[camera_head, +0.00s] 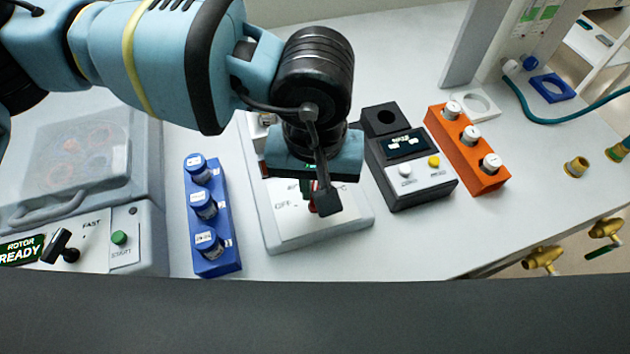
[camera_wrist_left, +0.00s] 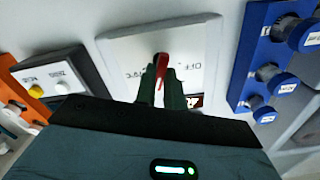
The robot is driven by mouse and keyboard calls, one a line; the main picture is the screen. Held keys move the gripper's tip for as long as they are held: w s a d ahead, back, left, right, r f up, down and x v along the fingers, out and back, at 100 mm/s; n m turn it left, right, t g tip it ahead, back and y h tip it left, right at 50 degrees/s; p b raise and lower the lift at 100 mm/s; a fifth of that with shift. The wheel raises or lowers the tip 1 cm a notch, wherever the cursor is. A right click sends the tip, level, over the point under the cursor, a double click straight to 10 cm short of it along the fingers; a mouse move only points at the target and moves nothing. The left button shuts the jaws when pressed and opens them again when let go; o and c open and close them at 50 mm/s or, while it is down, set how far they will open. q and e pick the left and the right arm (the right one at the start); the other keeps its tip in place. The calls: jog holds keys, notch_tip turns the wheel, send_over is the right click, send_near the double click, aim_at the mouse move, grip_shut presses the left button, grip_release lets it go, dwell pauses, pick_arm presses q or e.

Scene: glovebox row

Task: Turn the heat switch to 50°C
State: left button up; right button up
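The heat switch is a red handle (camera_wrist_left: 162,66) on a white panel (camera_wrist_left: 125,48). In the head view the panel (camera_head: 335,228) is at the centre, and only a bit of red shows beneath my gripper. "OFF" is printed beside the handle, and a partly covered temperature mark ending in "°C" is on its other side. My left gripper (camera_wrist_left: 163,88) points down at the panel, with its dark fingers closed on both sides of the red handle. In the head view the left gripper (camera_head: 310,192) hides most of the handle and the other marks. My right gripper is not in view.
A blue rack (camera_head: 222,248) with capped vials stands left of the panel. A black-and-white instrument (camera_head: 405,160) and an orange rack (camera_head: 465,150) stand to its right. A centrifuge (camera_head: 80,165) with a "ROTOR READY" display is at far left.

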pick_arm(q)
jog(key=o, duration=0.5)
jog(key=shift+c, duration=0.2)
jog(key=shift+r, duration=3.95)
jog(key=shift+f, duration=0.1)
